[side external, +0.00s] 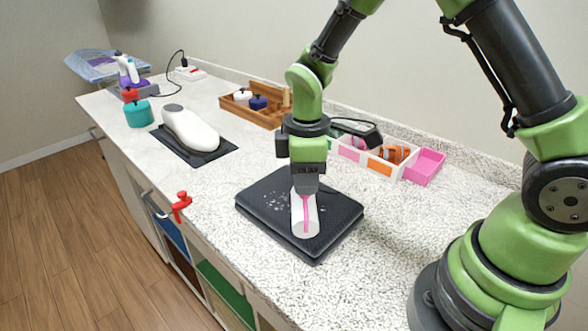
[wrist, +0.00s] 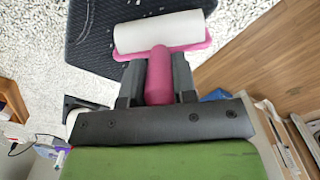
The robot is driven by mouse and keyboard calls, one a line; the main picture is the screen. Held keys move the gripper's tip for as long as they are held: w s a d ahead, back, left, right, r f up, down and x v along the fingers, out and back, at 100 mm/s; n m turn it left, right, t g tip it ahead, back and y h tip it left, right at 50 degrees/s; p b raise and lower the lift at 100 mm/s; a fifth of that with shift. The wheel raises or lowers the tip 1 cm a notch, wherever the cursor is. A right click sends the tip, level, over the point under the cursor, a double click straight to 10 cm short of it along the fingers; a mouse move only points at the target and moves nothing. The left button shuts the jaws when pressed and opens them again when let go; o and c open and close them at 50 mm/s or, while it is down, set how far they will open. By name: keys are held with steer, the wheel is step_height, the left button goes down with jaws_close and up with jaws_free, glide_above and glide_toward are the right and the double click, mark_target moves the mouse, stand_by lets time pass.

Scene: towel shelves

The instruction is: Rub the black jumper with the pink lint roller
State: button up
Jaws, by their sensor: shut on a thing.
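The black jumper (side external: 262,208) lies folded flat on the speckled counter, with pale specks of lint on its upper left part. The pink lint roller (side external: 306,212) has a white cylinder and a pink handle. My gripper (side external: 306,186) is shut on the handle and is over the jumper. The roller's white cylinder appears at or just above the jumper's front part; I cannot tell if it touches. In the wrist view, the lint roller (wrist: 158,34) sticks out beyond my gripper (wrist: 158,80), and the jumper (wrist: 88,32) is behind it, partly hidden.
A white iron-like object (side external: 190,130) rests on a dark mat (side external: 222,151) to the left. A wooden tray (side external: 258,115) with small pots and a white bin (side external: 350,155) with a pink box (side external: 426,166) stand behind. A red clamp (side external: 181,206) sits at the counter's front edge.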

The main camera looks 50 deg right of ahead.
steer(key=shift+s, duration=0.85)
steer(key=shift+s+d, duration=0.1)
steer(key=shift+d, duration=0.55)
steer(key=shift+w+a, duration=0.2)
steer(key=shift+w, duration=6)
steer(key=shift+w+d, duration=0.2)
steer(key=shift+d, duration=0.4)
steer(key=shift+s, duration=6.1)
step_height(320, 180, up, 8)
steer(key=shift+s, duration=0.25)
